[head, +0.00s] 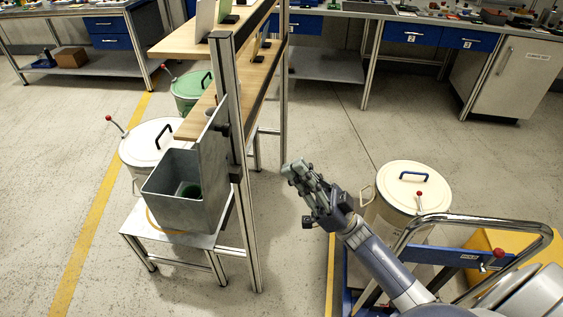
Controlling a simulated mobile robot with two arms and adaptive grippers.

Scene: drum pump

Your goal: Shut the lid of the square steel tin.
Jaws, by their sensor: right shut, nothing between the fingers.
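The square steel tin (179,200) stands on a low metal stand left of the shelf frame's upright. Its lid (214,150) is open and stands up on the tin's right side, close to the upright. A dark green round shape shows inside the tin, but I cannot tell what it is. My right gripper (293,167) is shut and empty, to the right of the upright, apart from the tin and its lid. The upright is between the gripper and the tin in the picture. My left gripper is not in view.
The shelf frame (238,175) with wooden shelves rises beside the tin. White drums stand at the left (150,140) and right (406,185), and a green drum (190,85) behind. A chrome handrail (480,222) curves at the lower right. Open floor lies in front of the stand.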

